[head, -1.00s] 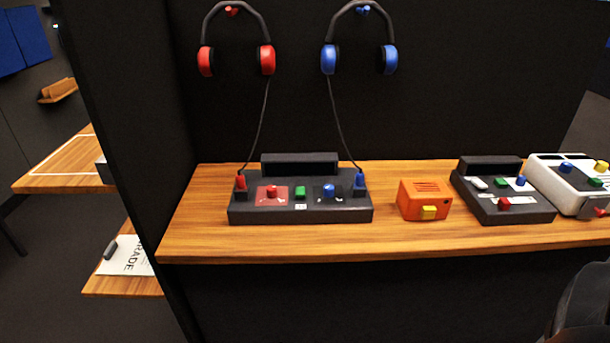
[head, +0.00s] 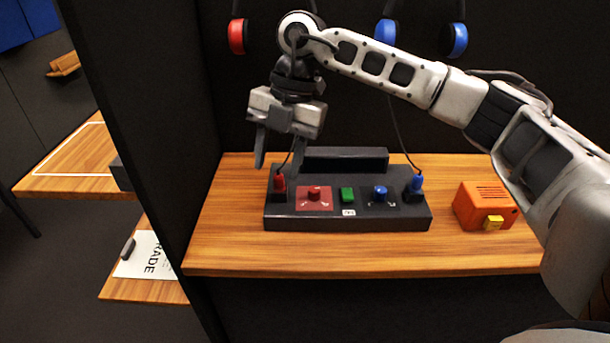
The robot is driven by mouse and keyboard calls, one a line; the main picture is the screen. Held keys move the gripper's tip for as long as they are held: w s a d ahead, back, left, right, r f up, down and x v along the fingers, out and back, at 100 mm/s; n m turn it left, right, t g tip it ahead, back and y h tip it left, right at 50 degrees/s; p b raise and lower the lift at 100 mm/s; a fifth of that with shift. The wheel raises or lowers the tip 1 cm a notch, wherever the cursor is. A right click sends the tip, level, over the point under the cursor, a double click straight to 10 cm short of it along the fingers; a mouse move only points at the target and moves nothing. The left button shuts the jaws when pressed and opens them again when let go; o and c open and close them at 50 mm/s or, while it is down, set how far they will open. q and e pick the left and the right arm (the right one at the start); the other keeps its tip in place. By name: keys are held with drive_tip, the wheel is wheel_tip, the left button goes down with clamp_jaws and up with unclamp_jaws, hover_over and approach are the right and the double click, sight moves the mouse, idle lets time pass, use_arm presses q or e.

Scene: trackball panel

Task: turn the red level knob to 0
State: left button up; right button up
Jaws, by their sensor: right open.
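The red level knob (head: 314,193) sits on a red plate at the left part of a dark control panel (head: 345,222) on the wooden shelf. Its pointer setting is too small to read. My right gripper (head: 278,170) hangs fingers-down above the panel's left end, open and empty. In the picture its fingertips are to the upper left of the knob, near the red plug (head: 280,184), and do not hold the knob. Whether a finger touches the plug I cannot tell. My left gripper is not in view.
A green button (head: 348,195) and a blue knob (head: 380,192) are right of the red knob. A blue plug (head: 416,186) with a cable stands at the panel's right end. An orange box (head: 484,203) is farther right. The wooden shelf (head: 350,262) is clear in front.

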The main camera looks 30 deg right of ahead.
drive_tip(key=w+d+r+m+h, duration=0.25)
drive_tip(key=d+r, duration=0.25)
drive_tip(key=d, duration=0.4)
approach(315, 189)
drive_tip(key=shift+m+t+h, duration=0.25)
drive_tip(key=shift+t+h, duration=0.05)
drive_tip(key=shift+h, duration=0.15)
drive_tip(key=f, duration=0.9)
drive_tip(key=shift+s+a+p, duration=0.2)
drive_tip(key=shift+a+p, duration=0.15)
drive_tip(key=shift+a, duration=0.05)
clamp_jaws()
